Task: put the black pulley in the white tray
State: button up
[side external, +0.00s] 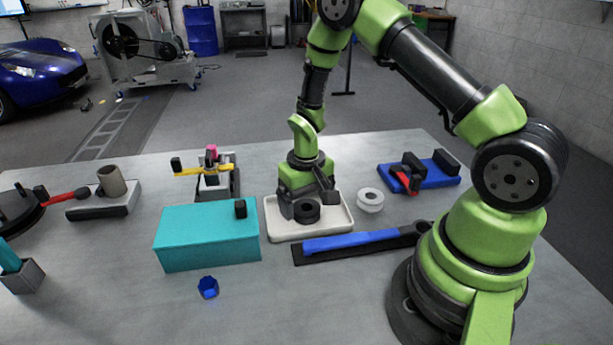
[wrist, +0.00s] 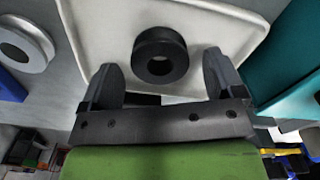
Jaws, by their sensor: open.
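The black pulley (side external: 307,218) lies flat in the white tray (side external: 274,231), with its hole facing up. In the wrist view the pulley (wrist: 181,58) is surrounded by the pale tray floor (wrist: 108,30). My gripper (side external: 308,203) is over the tray, pointing down. In the wrist view its two dark fingers (wrist: 159,64) are spread apart, one on each side of the pulley, with a visible gap to it on both sides. The gripper holds nothing. The back part of the tray is hidden behind my gripper in the side view.
A white pulley (side external: 370,200) stands right of the tray. A teal box (side external: 205,238) stands close on the left. A blue-handled tool (side external: 350,241) lies in front. A blue fixture (side external: 433,176) is at the back right, and a small blue cup (side external: 208,288) is at the front.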

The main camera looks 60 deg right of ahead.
jog(key=s+a+r+t, duration=0.2)
jog(key=r, duration=0.9)
jog(key=s+a+r+t, duration=0.1)
jog(key=s+a+r, duration=0.1)
jog(key=r, duration=1)
jog(key=s+a+r+t+y, duration=0.1)
jog(key=s+a+r+t, duration=0.1)
jog(key=s, duration=0.3)
jog(key=s+a+r+t+y, duration=0.1)
jog(key=s+a+r+t, duration=0.1)
jog(key=s, duration=0.4)
notch_tip(320, 180, up, 2)
jog(key=shift+s+a, duration=0.2)
jog(key=shift+a, duration=0.4)
